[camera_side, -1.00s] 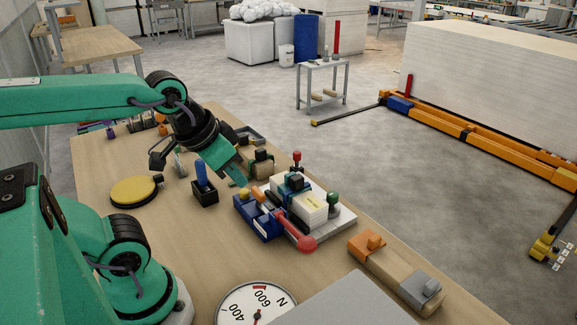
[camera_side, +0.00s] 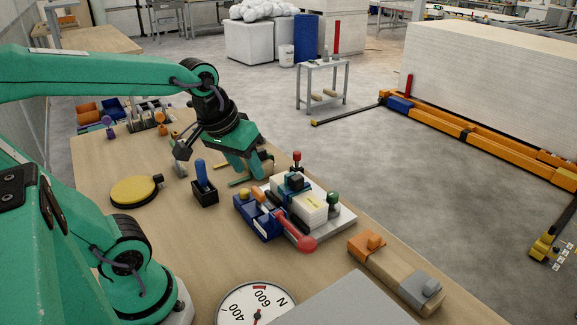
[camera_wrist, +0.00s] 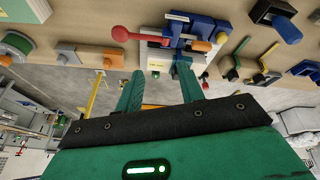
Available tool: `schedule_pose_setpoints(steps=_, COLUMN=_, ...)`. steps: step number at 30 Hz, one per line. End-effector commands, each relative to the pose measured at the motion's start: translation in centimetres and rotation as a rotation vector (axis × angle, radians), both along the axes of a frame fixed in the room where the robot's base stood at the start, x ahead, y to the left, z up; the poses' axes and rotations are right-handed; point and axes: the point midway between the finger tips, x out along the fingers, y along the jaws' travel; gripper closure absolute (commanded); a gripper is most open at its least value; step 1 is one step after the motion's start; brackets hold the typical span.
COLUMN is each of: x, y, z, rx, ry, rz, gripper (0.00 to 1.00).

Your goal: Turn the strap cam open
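A white block (camera_side: 310,207) sits on a pale base plate (camera_side: 345,219), with a dark strap-like band and a small black piece (camera_side: 294,181) on top. I cannot tell for certain which part is the strap cam. A blue clamp body (camera_side: 262,224) with a red ball-ended lever (camera_side: 304,243) stands along the near side. My gripper (camera_side: 250,176) is just behind and left of this fixture, pointing down, apart from the black piece. In the wrist view my gripper (camera_wrist: 160,70) is open and empty, with the fixture's white block (camera_wrist: 157,60) beyond the fingertips.
A blue-handled tool in a black holder (camera_side: 204,185) stands left of the fixture. A yellow disc (camera_side: 134,191) lies farther left. A wooden block with orange and grey pieces (camera_side: 388,271) is at the front right, and a dial (camera_side: 255,305) at the front. Red-topped (camera_side: 297,158) and green-topped (camera_side: 333,199) posts flank the fixture.

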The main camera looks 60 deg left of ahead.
Motion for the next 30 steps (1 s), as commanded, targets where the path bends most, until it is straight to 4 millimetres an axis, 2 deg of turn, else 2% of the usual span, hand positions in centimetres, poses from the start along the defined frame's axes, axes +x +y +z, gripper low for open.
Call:
schedule_pose_setpoints(steps=11, x=4.4, y=4.4, z=-2.4, rx=-0.131, ry=0.140, rz=0.480, gripper=0.62)
schedule_pose_setpoints(steps=18, x=6.7, y=7.7, z=-4.8, rx=-0.196, ry=0.219, rz=0.793, gripper=0.62)
schedule_pose_setpoints(steps=24, x=8.1, y=10.4, z=-7.1, rx=-0.234, ry=0.274, rz=1.028, gripper=0.62)
schedule_pose_setpoints(steps=30, x=8.6, y=11.8, z=-8.5, rx=-0.252, ry=0.303, rz=1.162, gripper=0.62)
